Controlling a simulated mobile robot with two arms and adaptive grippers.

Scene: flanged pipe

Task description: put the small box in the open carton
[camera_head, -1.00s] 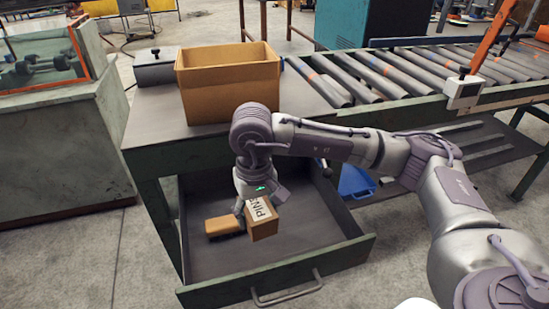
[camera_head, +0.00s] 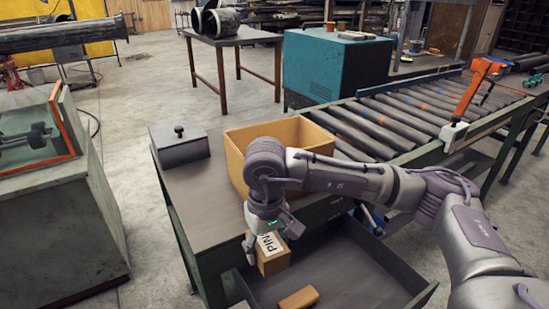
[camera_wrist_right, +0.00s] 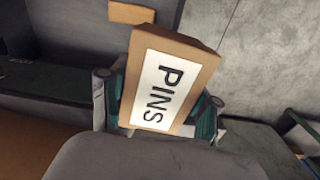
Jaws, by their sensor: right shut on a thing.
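The small box (camera_head: 272,254) is brown with a white label reading PINS. My right gripper (camera_head: 262,240) is shut on it and holds it over the left part of the open drawer, in front of the table. In the right wrist view the small box (camera_wrist_right: 168,82) sits between the two fingers of my right gripper (camera_wrist_right: 160,105), tilted. The open carton (camera_head: 238,158) stands on the table behind my right forearm, which hides part of it. Its inside shows only partly. My left gripper is not in view.
The open drawer (camera_head: 345,270) holds a brown block (camera_head: 299,298), which also shows in the right wrist view (camera_wrist_right: 131,13). A grey lidded box (camera_head: 180,148) stands on the table (camera_head: 205,205) left of the carton. A roller conveyor (camera_head: 400,120) runs to the right.

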